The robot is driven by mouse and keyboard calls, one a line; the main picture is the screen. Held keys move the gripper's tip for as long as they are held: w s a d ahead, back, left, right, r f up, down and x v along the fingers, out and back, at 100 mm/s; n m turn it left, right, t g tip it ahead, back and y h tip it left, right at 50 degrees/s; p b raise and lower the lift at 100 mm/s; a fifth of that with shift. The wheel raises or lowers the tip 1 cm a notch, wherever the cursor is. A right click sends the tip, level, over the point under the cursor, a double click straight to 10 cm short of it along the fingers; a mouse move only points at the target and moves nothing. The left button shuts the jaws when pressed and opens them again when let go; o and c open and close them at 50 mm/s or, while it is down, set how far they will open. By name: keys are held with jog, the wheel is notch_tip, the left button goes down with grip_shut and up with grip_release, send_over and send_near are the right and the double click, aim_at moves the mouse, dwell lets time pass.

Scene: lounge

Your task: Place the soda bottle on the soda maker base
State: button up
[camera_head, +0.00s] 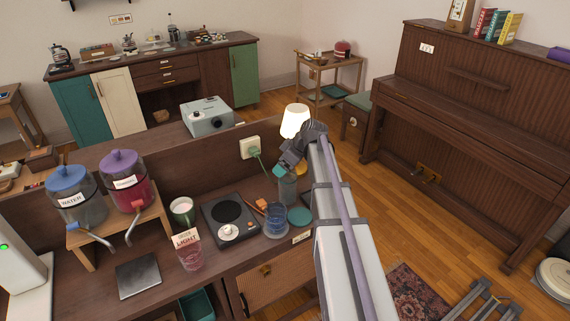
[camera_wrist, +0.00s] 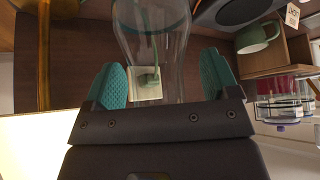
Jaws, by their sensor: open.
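A clear, see-through bottle (camera_head: 288,191), which looks like the soda bottle, stands upright on the counter. It also shows large between my fingers in the wrist view (camera_wrist: 150,22). My gripper (camera_head: 283,170) is at the bottle, its teal finger pads open on either side of it in the wrist view (camera_wrist: 163,78). A gap shows at least beside the left pad; contact on the right is unclear. A white machine with a green light (camera_head: 18,262), probably the soda maker, stands at the far left edge, partly cut off. Its bottle place is not clearly visible.
Near the bottle are a blue glass (camera_head: 276,221), a teal disc (camera_head: 300,216), a black round-topped device (camera_head: 215,212) and a lit lamp (camera_head: 294,121). A green mug (camera_head: 183,211), a lettered glass (camera_head: 188,253) and two drink dispensers (camera_head: 131,187) stand towards the white machine.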

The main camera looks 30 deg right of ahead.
jog(key=shift+r+p, duration=0.4)
jog(key=shift+p, duration=0.05)
jog(key=p+v, duration=1)
jog(key=v, duration=0.2)
jog(key=s+a+f+m+g+h, duration=0.1)
jog(key=s+a+m+g+h, duration=0.1)
jog(key=s+a, duration=0.7)
jog(key=s+a+f+m+g+h, duration=0.2)
jog(key=s+a+m, duration=0.3)
jog(key=s+a, duration=0.5)
jog(key=a+g, duration=0.1)
jog(key=a, duration=0.3)
jog(key=shift+s+a+m, duration=0.2)
jog(key=shift+a+m, duration=0.1)
jog(key=shift+a, duration=0.05)
jog(key=o, duration=0.3)
jog(key=shift+w+d+f, duration=0.1)
jog(key=shift+w, duration=0.1)
